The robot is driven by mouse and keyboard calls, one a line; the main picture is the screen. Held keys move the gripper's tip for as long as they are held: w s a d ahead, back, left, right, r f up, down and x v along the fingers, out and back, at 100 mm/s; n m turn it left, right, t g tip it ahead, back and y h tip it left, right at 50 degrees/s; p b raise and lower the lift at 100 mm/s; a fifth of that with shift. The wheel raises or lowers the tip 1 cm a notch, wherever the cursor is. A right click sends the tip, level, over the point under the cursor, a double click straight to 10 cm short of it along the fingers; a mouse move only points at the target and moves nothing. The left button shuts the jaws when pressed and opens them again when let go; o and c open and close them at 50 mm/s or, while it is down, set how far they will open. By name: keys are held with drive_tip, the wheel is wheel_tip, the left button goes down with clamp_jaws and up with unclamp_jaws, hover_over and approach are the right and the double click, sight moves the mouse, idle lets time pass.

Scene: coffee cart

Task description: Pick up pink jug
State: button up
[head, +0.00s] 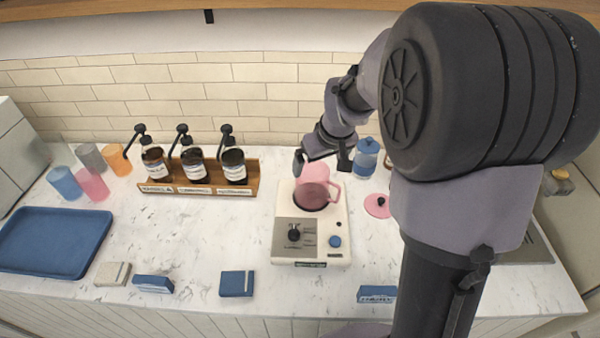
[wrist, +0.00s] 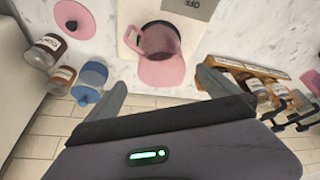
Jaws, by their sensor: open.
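The pink jug (head: 314,178) is see-through and stands upright on the dark round plate of a white and grey appliance (head: 283,252). Its handle points right in the head view. In the wrist view the jug (wrist: 160,70) is ahead of the fingers, with its handle to the left. My gripper (head: 322,158) is open and empty, at the wall side of the jug. In the wrist view the open fingers (wrist: 162,88) lie on either side of the jug's line, apart from it. A pink lid (head: 377,206) with a dark knob lies to the right.
A blue jar (head: 366,158) stands right of my gripper. A wooden rack (head: 200,188) with pump bottles stands to the left. Coloured cups (head: 92,186) and a blue tray (head: 50,243) are at the far left. Small blue boxes (head: 237,284) lie near the front edge.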

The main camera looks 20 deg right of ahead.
drive_tip(key=b, duration=0.2)
approach(313, 174)
drive_tip(key=f, duration=0.1)
drive_tip(key=a+f, duration=0.1)
drive_tip(key=s+a+f, duration=0.1)
drive_tip(key=f, duration=0.1)
drive_tip(key=shift+f, duration=0.1)
drive_tip(key=shift+w+f, duration=0.15)
drive_tip(key=shift+c, duration=0.9)
drive_tip(key=c, duration=1.7)
